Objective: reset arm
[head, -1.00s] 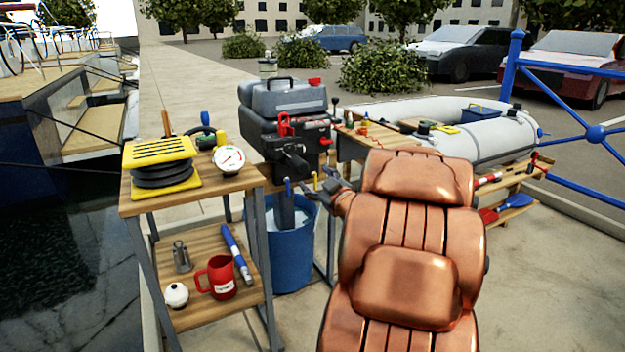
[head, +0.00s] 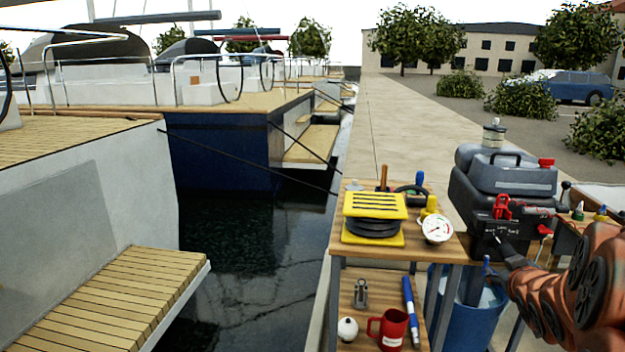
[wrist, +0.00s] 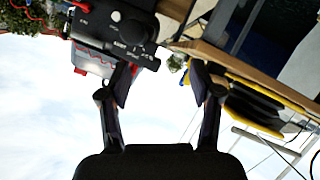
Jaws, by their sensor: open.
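My gripper (wrist: 160,82) is open, with its two dark fingers apart and nothing between them in the wrist view. In the head view my gripper (head: 508,252) shows small and dark at the end of my copper arm, at the right, in front of the black outboard motor (head: 482,198). Whether it touches the motor cannot be told. The wrist picture looks upside down; the motor's dark control panel (wrist: 115,32) lies at its upper left, beyond the left finger.
A wooden shelf stand (head: 447,255) holds a yellow-and-black pad (head: 375,207), a white gauge (head: 436,229) and a red mug (head: 390,327). A blue bucket (head: 470,322) stands below the motor. Dark water (head: 262,255) and moored boats lie left; the paved quay (head: 400,130) runs clear behind.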

